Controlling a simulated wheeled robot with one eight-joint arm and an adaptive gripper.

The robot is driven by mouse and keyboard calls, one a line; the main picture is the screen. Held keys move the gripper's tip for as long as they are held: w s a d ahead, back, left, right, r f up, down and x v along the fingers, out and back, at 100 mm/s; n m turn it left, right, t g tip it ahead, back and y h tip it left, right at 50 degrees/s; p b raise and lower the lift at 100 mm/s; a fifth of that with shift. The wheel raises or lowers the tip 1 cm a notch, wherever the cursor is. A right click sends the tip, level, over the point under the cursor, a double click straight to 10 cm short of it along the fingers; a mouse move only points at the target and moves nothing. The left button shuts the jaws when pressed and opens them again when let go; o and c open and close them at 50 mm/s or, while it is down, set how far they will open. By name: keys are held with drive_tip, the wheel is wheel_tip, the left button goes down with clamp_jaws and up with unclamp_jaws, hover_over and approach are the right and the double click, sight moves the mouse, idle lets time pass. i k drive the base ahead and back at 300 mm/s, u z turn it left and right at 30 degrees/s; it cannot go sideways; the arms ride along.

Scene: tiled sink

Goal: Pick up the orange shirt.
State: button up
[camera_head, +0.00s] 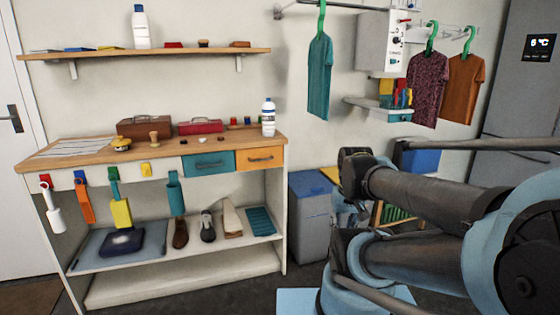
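The orange shirt (464,92) hangs on a green hanger (469,40) from a wall rail at the upper right, between a dark red patterned shirt (427,88) and the tall grey fridge. A teal shirt (319,78) hangs on another green hanger further left, from a separate bar. My arm reaches in from the right edge, low in the picture and below the orange shirt. I cannot make out my gripper's fingers.
A wooden workbench (120,150) with tools, boxes and drawers stands at the left. A white wall box (382,42) and a small shelf (372,108) sit between the shirts. A grey fridge (520,110) borders the right. A blue-lidded bin (311,215) stands beside the bench.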

sight(467, 71)
drive_tip(key=z, duration=0.45)
drive_tip(key=i, duration=1.15)
drive_tip(key=z, duration=1.05)
drive_tip(key=i, duration=0.9)
drive_tip(key=z, duration=0.25)
